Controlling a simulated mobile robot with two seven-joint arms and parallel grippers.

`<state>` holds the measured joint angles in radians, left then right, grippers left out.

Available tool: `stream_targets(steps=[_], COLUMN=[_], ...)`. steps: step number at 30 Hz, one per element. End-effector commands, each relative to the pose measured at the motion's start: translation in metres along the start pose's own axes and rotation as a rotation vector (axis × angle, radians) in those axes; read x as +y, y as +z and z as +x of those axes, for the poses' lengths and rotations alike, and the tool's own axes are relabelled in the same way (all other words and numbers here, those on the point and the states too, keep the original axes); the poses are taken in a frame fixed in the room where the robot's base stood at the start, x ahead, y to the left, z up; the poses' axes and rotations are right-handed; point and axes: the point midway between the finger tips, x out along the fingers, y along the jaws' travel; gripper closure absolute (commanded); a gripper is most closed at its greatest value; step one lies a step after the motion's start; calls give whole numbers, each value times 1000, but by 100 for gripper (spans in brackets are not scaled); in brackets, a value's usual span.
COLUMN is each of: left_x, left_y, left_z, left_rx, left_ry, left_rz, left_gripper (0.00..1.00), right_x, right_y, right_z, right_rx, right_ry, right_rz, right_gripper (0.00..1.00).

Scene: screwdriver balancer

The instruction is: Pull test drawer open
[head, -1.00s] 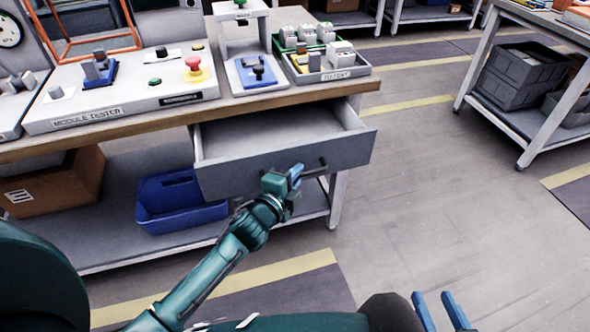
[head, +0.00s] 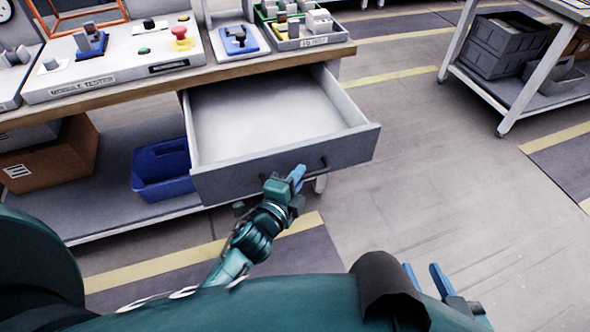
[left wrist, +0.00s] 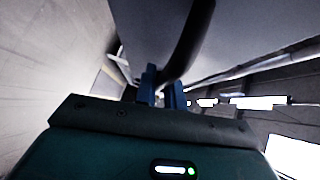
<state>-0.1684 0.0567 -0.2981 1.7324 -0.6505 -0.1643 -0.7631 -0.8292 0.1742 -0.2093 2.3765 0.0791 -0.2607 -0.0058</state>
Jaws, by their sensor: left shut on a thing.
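The test drawer (head: 285,162) hangs well out from under the workbench top, and its empty light-grey inside (head: 270,112) shows in the head view. Its dark bar handle (head: 314,168) is on the front face. My left gripper (head: 297,176) is shut on the handle. In the left wrist view, the dark handle (left wrist: 190,45) passes at the blue fingers of my left gripper (left wrist: 165,90). My right gripper (head: 424,280) shows at the bottom of the head view, its two blue fingers apart and empty.
The workbench top (head: 130,85) carries a module tester (head: 120,65) and a tray of small modules (head: 305,40). A blue bin (head: 162,170) and a cardboard box (head: 60,160) sit on the shelf below. The floor (head: 430,170) right of the drawer is clear.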

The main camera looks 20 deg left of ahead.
Motion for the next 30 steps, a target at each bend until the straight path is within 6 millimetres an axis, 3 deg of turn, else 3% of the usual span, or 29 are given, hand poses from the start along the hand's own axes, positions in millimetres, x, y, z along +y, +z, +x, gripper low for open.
stream_targets(steps=[10,11,18,30], left_x=[1,1,0,-2], left_y=[1,1,0,2], left_z=[-1,-1,0,0], left_rx=[-3,-3,-1,0], left_ry=[2,2,1,0], left_rz=[1,1,1,1], left_gripper=[100,87,68,68], right_x=[1,1,2,2], right_y=[1,1,2,-1], right_z=[0,0,0,-1], right_rx=[-3,-3,-4,-6], right_ry=[1,1,1,0], right_rz=[-1,-2,-8,-10], right_gripper=[64,64,64,64])
